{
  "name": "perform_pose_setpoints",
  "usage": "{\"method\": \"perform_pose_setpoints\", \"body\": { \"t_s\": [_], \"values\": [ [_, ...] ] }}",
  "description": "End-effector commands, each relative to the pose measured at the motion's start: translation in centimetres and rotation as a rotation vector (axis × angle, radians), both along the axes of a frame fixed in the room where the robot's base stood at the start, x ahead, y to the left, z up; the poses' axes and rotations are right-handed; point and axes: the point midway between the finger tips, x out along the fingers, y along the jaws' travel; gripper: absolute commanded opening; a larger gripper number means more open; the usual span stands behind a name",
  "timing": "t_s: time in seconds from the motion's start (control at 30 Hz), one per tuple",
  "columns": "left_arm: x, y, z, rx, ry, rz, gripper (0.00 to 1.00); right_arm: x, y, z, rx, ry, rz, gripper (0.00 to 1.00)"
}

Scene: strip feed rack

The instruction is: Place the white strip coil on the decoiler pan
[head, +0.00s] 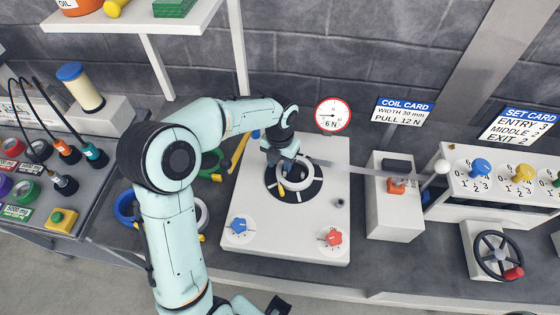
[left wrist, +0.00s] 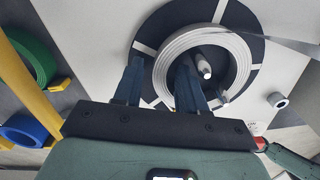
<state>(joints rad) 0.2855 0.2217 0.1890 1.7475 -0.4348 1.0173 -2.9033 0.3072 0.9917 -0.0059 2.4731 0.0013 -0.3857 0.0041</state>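The white strip coil (left wrist: 162,75) lies on the black decoiler pan (left wrist: 150,32), around its pale posts. In the head view the coil (head: 308,181) is partly hidden by my left gripper (head: 286,172), and the pan (head: 300,197) shows around it. In the left wrist view my left gripper (left wrist: 158,82) has its fingers apart, one outside the coil and one over its hole. A gap shows between the outer finger and the coil wall. A thin strip (left wrist: 275,45) runs off the coil to the right. A dark end piece (head: 278,306) at the bottom edge may be my right gripper.
A blue ring (head: 125,207), a green ring (head: 217,157) and a pale ring (head: 202,216) sit left of the white machine plate (head: 285,240). The plate carries a blue knob (head: 239,226) and a red knob (head: 333,237). A block with an orange part (head: 397,186) stands to the right.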

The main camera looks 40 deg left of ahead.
Motion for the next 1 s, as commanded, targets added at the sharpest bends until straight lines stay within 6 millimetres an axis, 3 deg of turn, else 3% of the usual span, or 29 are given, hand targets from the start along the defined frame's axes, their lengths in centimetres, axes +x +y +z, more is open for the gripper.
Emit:
{"method": "perform_pose_setpoints", "body": {
  "t_s": [0.13,0.27,0.7,1.0],
  "values": [
    [0.0,0.0,0.3,0.0,-0.001,0.0,0.41,0.1,0.0,0.1,0.0,-0.001,0.0,0.0],
    [0.1,0.0,1.8,0.001,-0.006,0.001,0.41,0.2,0.0,0.4,0.0,-0.002,0.0,0.0],
    [0.1,0.0,10.6,0.0,-0.005,0.0,0.41,1.1,0.0,2.0,0.0,-0.012,0.0,0.0],
    [0.0,0.0,12.4,0.0,-0.001,0.0,0.41,1.3,0.0,2.3,0.0,-0.015,0.0,0.0]
  ]
}}
